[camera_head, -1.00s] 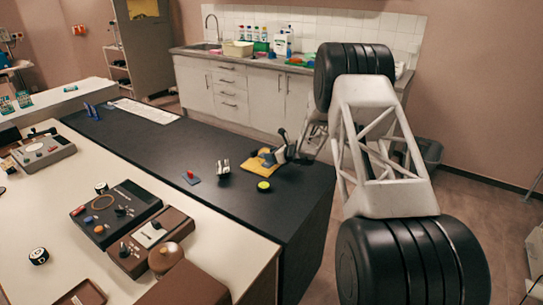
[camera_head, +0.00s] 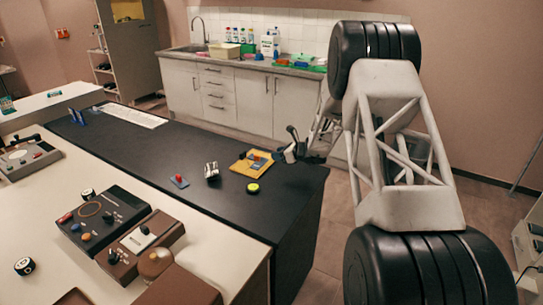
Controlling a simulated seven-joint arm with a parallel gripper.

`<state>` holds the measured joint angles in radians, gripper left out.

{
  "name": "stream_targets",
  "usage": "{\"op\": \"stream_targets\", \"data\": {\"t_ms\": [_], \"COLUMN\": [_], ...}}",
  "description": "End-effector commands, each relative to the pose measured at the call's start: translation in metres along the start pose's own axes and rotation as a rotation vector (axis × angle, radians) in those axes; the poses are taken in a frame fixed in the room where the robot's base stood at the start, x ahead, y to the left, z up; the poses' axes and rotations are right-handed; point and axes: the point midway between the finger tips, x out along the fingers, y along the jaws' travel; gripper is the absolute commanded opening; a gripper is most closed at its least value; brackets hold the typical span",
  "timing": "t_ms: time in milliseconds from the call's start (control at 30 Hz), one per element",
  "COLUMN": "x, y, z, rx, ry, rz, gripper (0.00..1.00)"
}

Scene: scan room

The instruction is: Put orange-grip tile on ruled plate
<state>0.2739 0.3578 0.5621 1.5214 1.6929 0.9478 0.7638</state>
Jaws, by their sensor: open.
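A small blue tile with a red-orange grip (camera_head: 179,180) lies flat on the dark table top. A long white plate with fine markings (camera_head: 133,115), which looks like the ruled plate, lies at the table's far left end. A yellow board (camera_head: 239,167) with small blue and dark pieces on it lies near the table's right end; I cannot make out their details. My gripper (camera_head: 284,155) is open, just right of the yellow board and apart from it, by the table's right edge. It is small in view, and nothing shows between its fingers.
Blue upright pieces (camera_head: 77,117) stand beside the white plate. Control boxes (camera_head: 103,218) cover the near pale counter. The dark table's middle is clear.

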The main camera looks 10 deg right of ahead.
Motion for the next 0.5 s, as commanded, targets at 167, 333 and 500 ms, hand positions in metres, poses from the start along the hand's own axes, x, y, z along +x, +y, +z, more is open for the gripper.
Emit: {"op": "stream_targets", "data": {"t_ms": [167,333,500], "x": [-0.013,-0.016,-0.016], "y": [0.000,0.000,0.000], "z": [-0.001,-0.001,-0.001], "rx": [0.002,0.001,0.001], "ry": [0.000,0.000,0.000], "rz": [-0.001,0.000,0.000], "gripper": [0.41,0.41,0.41]}}
